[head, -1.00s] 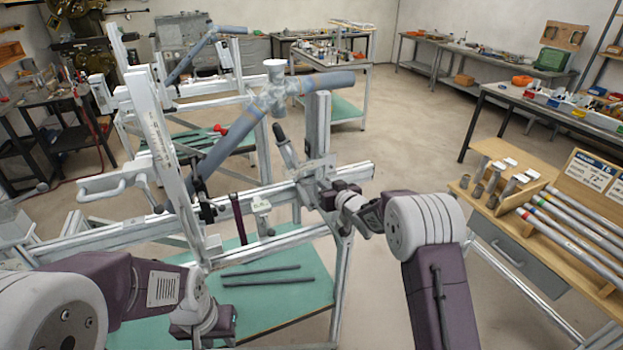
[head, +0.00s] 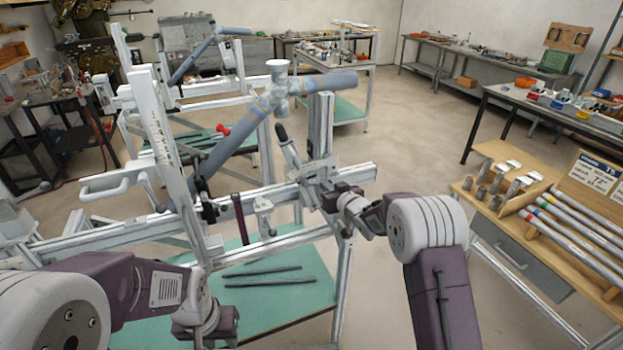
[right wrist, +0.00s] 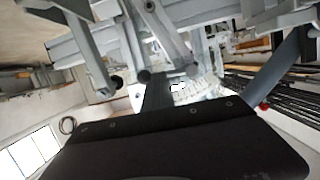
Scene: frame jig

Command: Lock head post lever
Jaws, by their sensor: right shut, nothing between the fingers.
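The head post (head: 320,125) is an upright aluminium profile on the jig's crossbeam, right of the frame's head tube (head: 278,85). A lever with a black grip (head: 283,136) leans up and left beside the post; I cannot tell whether it is locked. My right gripper (head: 315,196) is shut and empty at the post's clamp, below the lever's grip. In the right wrist view its dark fingers (right wrist: 157,92) point at metal clamp parts; contact is unclear. My left gripper (head: 205,328) is low at the front left, over the green shelf, with its fingertips hidden.
The jig's crossbeam (head: 265,195) runs across the middle, with a tall slanted post (head: 155,135) at left. Two dark rods lie on the green shelf (head: 265,300). A wooden tube rack (head: 545,215) stands at right. Open floor lies beyond the jig.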

